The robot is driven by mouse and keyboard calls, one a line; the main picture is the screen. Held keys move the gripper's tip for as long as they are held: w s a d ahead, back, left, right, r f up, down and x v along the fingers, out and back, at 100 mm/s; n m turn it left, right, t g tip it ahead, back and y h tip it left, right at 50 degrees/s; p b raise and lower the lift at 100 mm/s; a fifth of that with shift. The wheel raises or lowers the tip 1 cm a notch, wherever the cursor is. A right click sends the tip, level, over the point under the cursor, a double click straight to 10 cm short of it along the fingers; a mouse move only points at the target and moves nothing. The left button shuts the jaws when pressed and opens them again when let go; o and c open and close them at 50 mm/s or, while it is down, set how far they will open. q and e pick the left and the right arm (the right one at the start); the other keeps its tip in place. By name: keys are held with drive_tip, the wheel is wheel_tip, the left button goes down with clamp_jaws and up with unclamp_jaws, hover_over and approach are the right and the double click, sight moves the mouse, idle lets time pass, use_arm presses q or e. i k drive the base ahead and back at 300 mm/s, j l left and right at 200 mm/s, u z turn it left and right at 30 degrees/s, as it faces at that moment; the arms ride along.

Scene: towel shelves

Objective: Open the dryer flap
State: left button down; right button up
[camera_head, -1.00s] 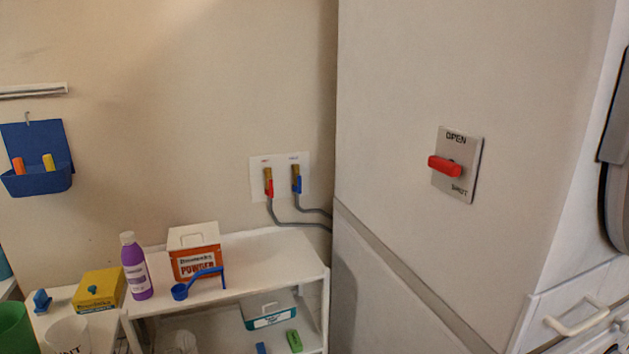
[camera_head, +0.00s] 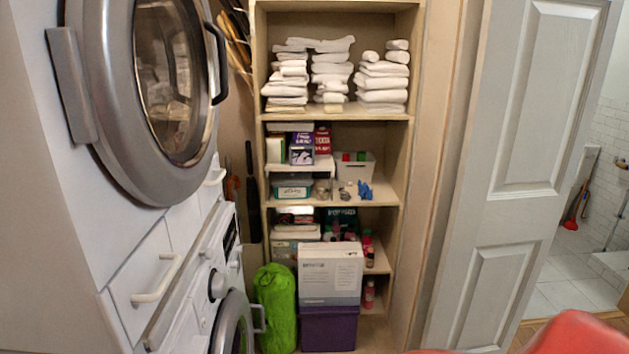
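The dryer (camera_head: 50,190) is the upper of two stacked white machines at the left. Its large round grey door (camera_head: 90,150) with dark glass is closed, with a dark handle (camera_head: 218,65) on its right edge. Below it is a white front panel (camera_head: 130,260) with a white bar handle (camera_head: 155,285). Another white handle (camera_head: 215,178) sits farther along. The panels look shut; I cannot tell which one is the flap. Neither of my grippers is in view.
Under the dryer is a washer with a round door (camera_head: 232,325). A wooden shelf unit (camera_head: 330,112) holds white towels and boxes. A green bag (camera_head: 276,308) and a purple box (camera_head: 328,328) stand before it. A white door (camera_head: 500,180) is at the right.

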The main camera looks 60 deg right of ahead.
sight(207, 194)
drive_tip(key=z, duration=1.15)
